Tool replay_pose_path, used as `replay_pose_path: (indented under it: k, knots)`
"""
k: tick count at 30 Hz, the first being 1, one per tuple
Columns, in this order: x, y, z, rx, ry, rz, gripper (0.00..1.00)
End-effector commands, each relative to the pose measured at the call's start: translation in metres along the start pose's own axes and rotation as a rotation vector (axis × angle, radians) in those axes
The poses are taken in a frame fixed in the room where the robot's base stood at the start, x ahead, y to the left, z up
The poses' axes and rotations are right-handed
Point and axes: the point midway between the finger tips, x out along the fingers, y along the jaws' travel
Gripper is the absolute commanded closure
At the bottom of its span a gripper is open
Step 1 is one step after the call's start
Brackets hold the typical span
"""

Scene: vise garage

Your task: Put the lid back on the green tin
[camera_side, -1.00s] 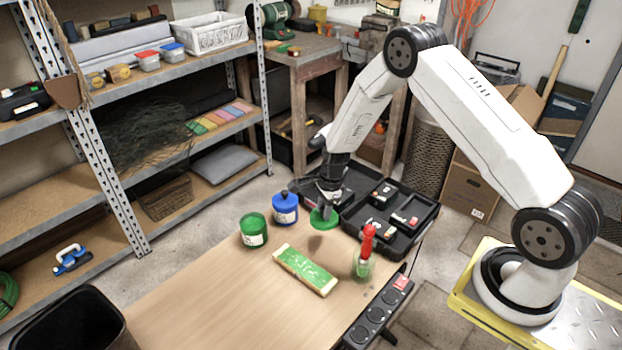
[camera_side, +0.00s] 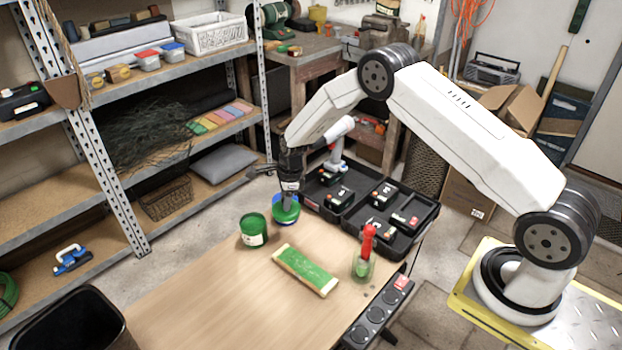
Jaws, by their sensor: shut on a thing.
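The green tin (camera_side: 253,231) with a white label stands upright near the left back edge of the wooden table. My gripper (camera_side: 286,203) is shut on the green lid (camera_side: 287,211), held roughly level. The lid is to the right of the green tin and apart from it. In the picture it covers most of the blue tin (camera_side: 288,224), of which only a little shows. I cannot tell how high the lid is above the blue tin.
A green-topped block (camera_side: 305,270) lies in the middle of the table (camera_side: 210,300). A glass with a red-handled tool (camera_side: 364,255) stands to its right. An open black case (camera_side: 400,238) lies behind, and a power strip (camera_side: 380,310) runs along the right edge. The table's front left is clear.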

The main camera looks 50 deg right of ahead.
Motion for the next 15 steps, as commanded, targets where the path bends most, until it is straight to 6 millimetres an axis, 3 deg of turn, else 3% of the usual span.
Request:
replay_pose_path:
  k: [7,15]
  knots:
    - [-0.006,-0.011,0.059,0.111,0.002,-0.022,1.00]
    - [-0.012,-0.013,0.095,0.197,0.004,-0.038,1.00]
